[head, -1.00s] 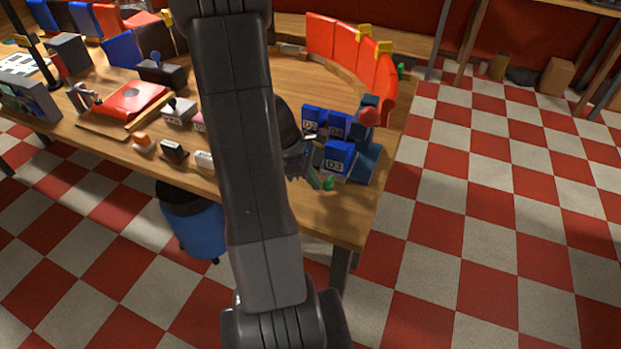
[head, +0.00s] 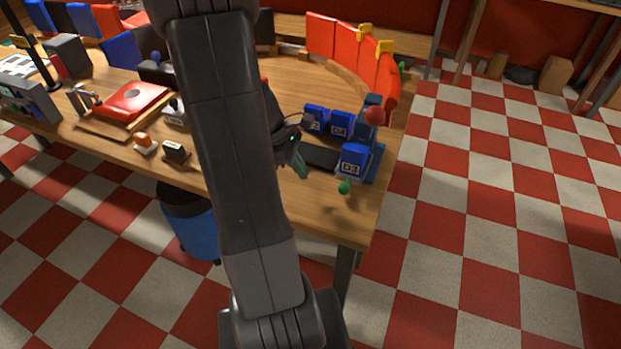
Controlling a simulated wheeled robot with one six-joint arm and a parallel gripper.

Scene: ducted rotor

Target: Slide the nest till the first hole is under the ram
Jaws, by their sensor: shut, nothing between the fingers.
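My gripper (head: 302,168) is shut and empty, low over the right end of the bench, its fingertips just left of a dark flat slab (head: 321,156). The slab may be the nest; I cannot make out holes in it, or tell if the fingers touch it. A blue press (head: 371,158) with a red ball knob (head: 375,115) stands right of the slab. A blue block marked D3 (head: 354,160) stands in front of the press and hides its lower part. The ram's tip and what is under it are hidden.
Blue blocks, one marked D4 (head: 340,124), stand behind the slab. A small green piece (head: 344,187) is near the bench's front edge. Curved red panels (head: 365,62) line the back right. My arm hides the bench's middle.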

